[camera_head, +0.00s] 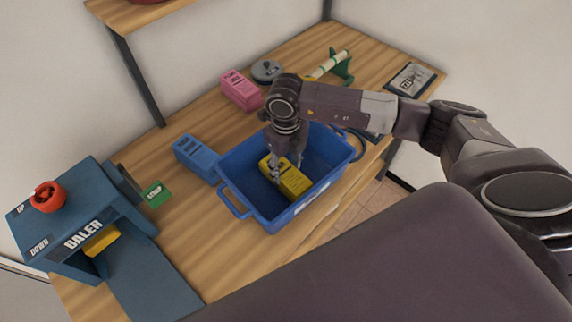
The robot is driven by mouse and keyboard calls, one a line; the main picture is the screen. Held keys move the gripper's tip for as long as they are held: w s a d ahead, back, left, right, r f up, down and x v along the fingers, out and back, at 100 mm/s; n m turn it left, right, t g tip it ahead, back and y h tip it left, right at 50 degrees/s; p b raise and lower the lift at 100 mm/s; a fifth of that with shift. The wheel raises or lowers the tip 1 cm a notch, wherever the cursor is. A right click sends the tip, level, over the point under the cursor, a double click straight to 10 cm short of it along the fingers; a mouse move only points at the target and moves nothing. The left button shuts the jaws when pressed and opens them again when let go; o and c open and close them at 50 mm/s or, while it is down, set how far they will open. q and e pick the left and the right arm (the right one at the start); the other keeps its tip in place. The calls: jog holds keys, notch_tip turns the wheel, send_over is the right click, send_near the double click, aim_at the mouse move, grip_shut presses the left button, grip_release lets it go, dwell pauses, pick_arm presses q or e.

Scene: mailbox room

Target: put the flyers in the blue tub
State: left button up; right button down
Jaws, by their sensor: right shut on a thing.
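The blue tub (258,206) stands on the wooden table, with a handle at each end. My right gripper (287,177) reaches down into the tub from above and is shut on a yellow bundle (294,184) with dark print, likely flyers. The bundle is inside the tub's walls; I cannot tell whether it touches the bottom. A pink bundle (240,90) and a blue bundle (196,158) of similar shape lie on the table outside the tub. My left gripper is not in view.
A blue baler (82,232) with a red knob (48,196) stands at the left, beside a green block (156,194). A shelf post (137,80) rises behind.

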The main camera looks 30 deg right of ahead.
aim_at(286, 172)
jog(key=shift+f, duration=0.15)
jog(key=c, duration=1)
grip_release()
jog(key=shift+c, duration=0.2)
jog(key=shift+r, duration=0.35)
notch_tip(286, 172, up, 12)
jog(key=b, duration=0.3)
jog(key=shift+f, duration=0.15)
